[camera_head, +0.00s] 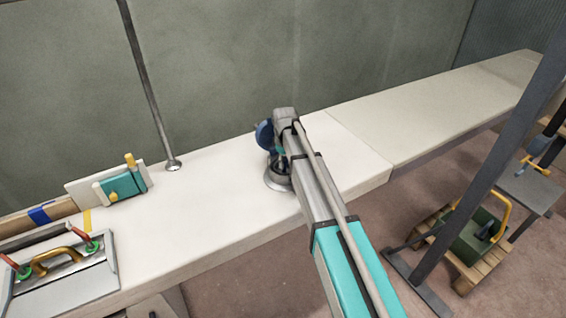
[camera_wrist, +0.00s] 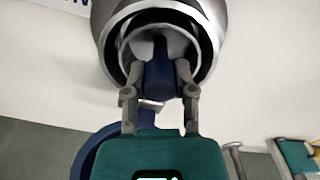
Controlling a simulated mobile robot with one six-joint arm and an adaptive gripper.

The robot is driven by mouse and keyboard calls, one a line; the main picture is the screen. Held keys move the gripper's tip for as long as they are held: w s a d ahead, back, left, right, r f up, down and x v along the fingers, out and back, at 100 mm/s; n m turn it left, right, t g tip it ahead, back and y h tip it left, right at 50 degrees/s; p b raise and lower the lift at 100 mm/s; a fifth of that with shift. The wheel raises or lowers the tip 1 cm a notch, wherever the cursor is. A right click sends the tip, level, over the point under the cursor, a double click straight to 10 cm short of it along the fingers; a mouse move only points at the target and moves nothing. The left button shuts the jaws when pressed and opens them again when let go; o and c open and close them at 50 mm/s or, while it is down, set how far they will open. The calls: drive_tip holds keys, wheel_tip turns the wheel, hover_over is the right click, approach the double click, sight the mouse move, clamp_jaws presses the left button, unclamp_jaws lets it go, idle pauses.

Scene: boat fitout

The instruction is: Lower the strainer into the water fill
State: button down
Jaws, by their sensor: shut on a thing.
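The water fill (camera_head: 271,184) is a round metal fitting on the white deck, near the deck's front edge. It fills the top of the wrist view as a wide metal ring (camera_wrist: 211,35). My gripper (camera_wrist: 158,72) is shut on the dark blue grip of the strainer (camera_wrist: 158,88). In the wrist view the grip and fingertips overlap the ring's opening, with a pale inner part around them. In the head view my gripper (camera_head: 281,165) is right over the fill and mostly hidden by my arm. I cannot tell how deep the strainer sits.
A teal block with yellow knobs (camera_head: 124,186) and a metal post (camera_head: 150,90) stand on the deck to the left. The deck right of the fill is clear. A dark slanted post (camera_head: 490,165) stands at right.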

drive_tip(key=shift+c, duration=1.8)
unclamp_jaws()
drive_tip(key=shift+r, duration=0.15)
